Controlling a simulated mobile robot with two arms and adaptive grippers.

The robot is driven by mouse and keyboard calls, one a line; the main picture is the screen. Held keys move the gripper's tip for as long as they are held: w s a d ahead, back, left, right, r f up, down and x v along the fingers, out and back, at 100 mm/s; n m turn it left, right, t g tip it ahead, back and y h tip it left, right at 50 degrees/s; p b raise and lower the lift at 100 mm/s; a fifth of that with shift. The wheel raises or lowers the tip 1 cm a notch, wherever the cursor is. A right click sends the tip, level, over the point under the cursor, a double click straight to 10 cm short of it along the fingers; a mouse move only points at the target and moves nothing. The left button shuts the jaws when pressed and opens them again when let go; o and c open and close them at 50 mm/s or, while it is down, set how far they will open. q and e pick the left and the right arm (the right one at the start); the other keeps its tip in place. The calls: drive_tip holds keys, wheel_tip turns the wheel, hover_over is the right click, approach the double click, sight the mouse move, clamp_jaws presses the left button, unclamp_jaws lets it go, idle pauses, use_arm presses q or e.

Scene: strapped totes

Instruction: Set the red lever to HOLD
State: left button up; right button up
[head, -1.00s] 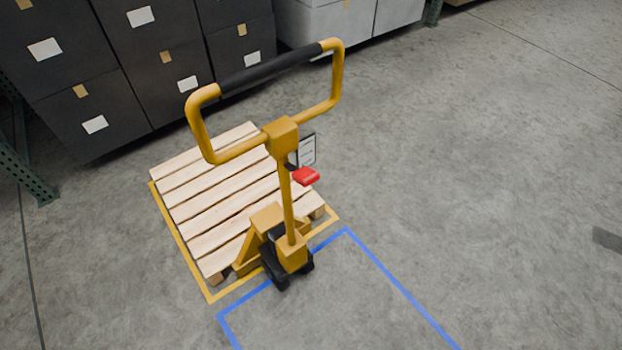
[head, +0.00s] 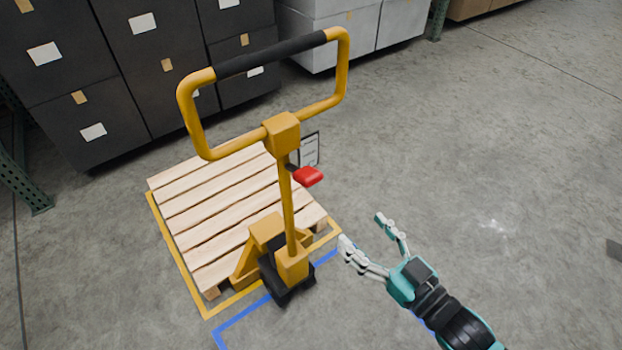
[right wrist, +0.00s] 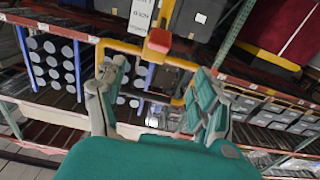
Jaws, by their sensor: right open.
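The red lever (head: 308,176) sticks out to the right from the shaft of the yellow pallet jack (head: 288,205), just below the handle's block. A small label plate (head: 309,150) stands behind the lever; its words are too small to read in the head view. In the right wrist view the red lever (right wrist: 159,40) shows above and beyond my fingers, with part of the white plate (right wrist: 142,14) over it. My right gripper (head: 361,232) is open and empty, to the lower right of the lever and apart from it. My left gripper is not in view.
The jack's looped handle (head: 270,62) rises above the lever. A wooden pallet (head: 195,205) lies on the jack's far side inside yellow floor lines. Dark boxes (head: 150,75) stand behind. The floor to the right (head: 500,150) is clear.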

sight(316, 184)
drive_tip(key=p+x, duration=0.2)
drive_tip(key=x, duration=1.5)
drive_tip(key=shift+f+p, duration=0.1)
drive_tip(key=shift+p, duration=0.2)
